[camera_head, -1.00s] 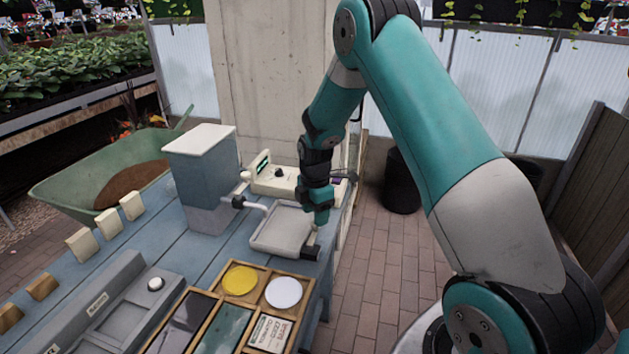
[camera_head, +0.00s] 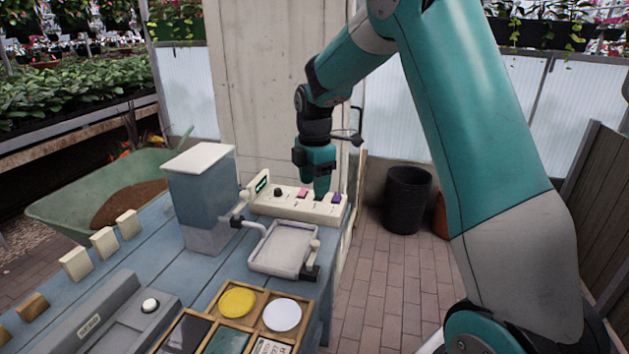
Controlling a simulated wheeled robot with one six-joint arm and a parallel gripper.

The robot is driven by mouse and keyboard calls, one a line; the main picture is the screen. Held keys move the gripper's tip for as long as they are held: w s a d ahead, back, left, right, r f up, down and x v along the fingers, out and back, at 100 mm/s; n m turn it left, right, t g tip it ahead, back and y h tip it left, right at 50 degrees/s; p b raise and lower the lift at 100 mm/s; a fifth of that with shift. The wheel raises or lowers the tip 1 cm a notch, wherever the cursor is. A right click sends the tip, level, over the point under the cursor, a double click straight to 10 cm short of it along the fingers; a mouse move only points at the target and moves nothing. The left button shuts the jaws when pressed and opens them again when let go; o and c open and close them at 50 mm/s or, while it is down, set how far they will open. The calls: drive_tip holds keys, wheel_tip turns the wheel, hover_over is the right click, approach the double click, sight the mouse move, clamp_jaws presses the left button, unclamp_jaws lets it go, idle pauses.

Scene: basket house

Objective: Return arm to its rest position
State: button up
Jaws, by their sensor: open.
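My teal and black arm reaches in from the right and bends down over the blue table. My gripper (camera_head: 321,192) points down at the far right end of the table, in front of or just above the white control panel (camera_head: 288,207). Its fingers are small in this view and I see nothing held between them. The panel carries a small green display, a dark knob, and pink and purple buttons. I cannot tell whether the gripper touches the panel.
A dispenser box (camera_head: 201,195) with a spout stands left of a white tray (camera_head: 284,250). A wooden organizer (camera_head: 215,302) holds yellow and white discs. A green wheelbarrow (camera_head: 70,200) stands behind the table (camera_head: 155,247). A black bin (camera_head: 407,200) stands on open brick floor to the right.

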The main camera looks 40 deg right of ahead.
drive_tip(key=s+a+r+m+y, duration=0.1)
drive_tip(key=s+a+r+m, duration=0.4)
drive_tip(key=s+a, duration=0.6)
drive_tip(key=s+a+r+m+y, duration=0.1)
drive_tip(key=s+a+m, duration=0.1)
drive_tip(key=s+a, duration=0.4)
drive_tip(key=s+a+r+m+y, duration=0.1)
drive_tip(key=s+a+m+y, duration=0.1)
drive_tip(key=s+a, duration=0.5)
drive_tip(key=s, duration=0.4)
drive_tip(key=shift+s+a+r+m, duration=0.15)
drive_tip(key=shift+s+r+m, duration=0.05)
drive_tip(key=shift+s+m, duration=0.2)
drive_tip(key=shift+w, duration=0.1)
drive_tip(key=shift+c, duration=1.1)
